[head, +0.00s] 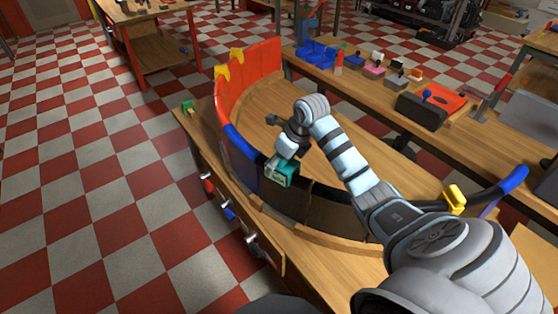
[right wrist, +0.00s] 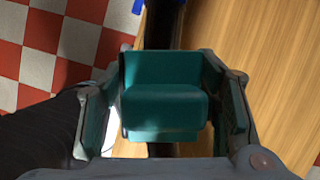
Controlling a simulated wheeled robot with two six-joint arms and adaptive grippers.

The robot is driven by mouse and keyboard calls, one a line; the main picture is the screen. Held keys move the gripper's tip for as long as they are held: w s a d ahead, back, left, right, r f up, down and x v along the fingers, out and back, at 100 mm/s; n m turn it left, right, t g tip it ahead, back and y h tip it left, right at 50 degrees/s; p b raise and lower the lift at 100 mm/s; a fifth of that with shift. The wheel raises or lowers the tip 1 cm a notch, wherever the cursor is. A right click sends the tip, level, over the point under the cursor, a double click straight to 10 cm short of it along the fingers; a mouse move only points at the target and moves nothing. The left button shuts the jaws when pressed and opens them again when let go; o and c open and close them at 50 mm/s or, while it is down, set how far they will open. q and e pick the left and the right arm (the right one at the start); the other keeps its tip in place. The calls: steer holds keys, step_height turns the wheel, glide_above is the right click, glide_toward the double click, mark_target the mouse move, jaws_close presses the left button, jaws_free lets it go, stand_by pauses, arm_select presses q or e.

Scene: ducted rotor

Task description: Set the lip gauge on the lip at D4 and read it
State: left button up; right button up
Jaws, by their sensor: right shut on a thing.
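The lip gauge is a teal block (head: 279,172) at the top edge of the curved duct wall in the head view. In the right wrist view the gauge (right wrist: 164,105) fills the space between the fingers. My right gripper (head: 287,152) is shut on it from above; the fingers (right wrist: 165,92) flank both sides. The dark lip (right wrist: 163,22) runs in line with the gauge, above and below it in the wrist view. I cannot tell whether the gauge is seated on the lip or just over it. No D4 mark or gauge reading is legible. My left gripper is out of view.
The duct wall has a red section (head: 262,75), blue lip stretches (head: 240,142) and dark panels (head: 330,208). Yellow clips sit on it, one at the right (head: 454,198). A long bench (head: 375,95) behind carries blue bins and a red-topped case. Checkered floor lies left.

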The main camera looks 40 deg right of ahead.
steer(key=shift+f, duration=0.25)
steer(key=o, duration=1.3)
steer(key=v, duration=1.2)
steer(key=x, duration=1.2)
steer(key=shift+r, duration=0.3)
